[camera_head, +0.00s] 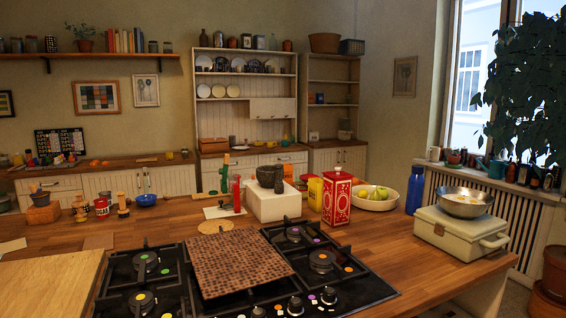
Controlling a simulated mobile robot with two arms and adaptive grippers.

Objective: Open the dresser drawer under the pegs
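A tall cream dresser (296,92) stands against the back wall, with plates on its upper shelves. A drawer front (285,157) shows low on its right side and looks closed. The lower left of the dresser is partly hidden by things on the island. Another pale drawer front (62,184) shows under the wooden counter at the left and also looks closed. I cannot make out which small shapes are the pegs. Neither of my grippers is in view.
A wooden island (385,232) with a black gas hob (345,280) fills the foreground, between me and the dresser. A red tin (337,198), a white block (270,201), a fruit bowl (374,203) and a cream case (462,236) stand on it. A window is at the right.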

